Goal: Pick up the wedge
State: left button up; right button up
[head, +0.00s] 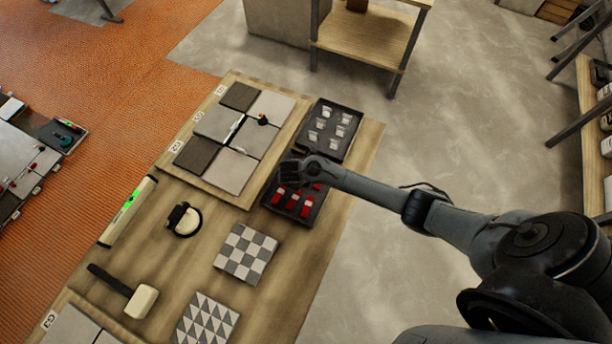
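Several red wedges (291,203) lie in the lower part of a dark tray (266,203) on the wooden table. My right gripper (287,180) is over the upper left of this wedge compartment, pointing down. Its fingers are dark and small in the picture, so I cannot tell whether they are open or shut or touch a wedge. The gripper and wrist hide part of the compartment. My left gripper is not in view.
Another dark tray (348,139) holds several pale clips. A tile board (214,193) lies left of the trays, with a small red-topped piece (262,119) on it. A green-lit level (128,209), a suction cup (184,219), a mallet (139,301) and patterned tiles (246,253) lie nearby.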

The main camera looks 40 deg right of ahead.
jog(key=shift+d+f, duration=0.1)
jog(key=shift+f, duration=0.05)
grip_shut()
dwell(0.4)
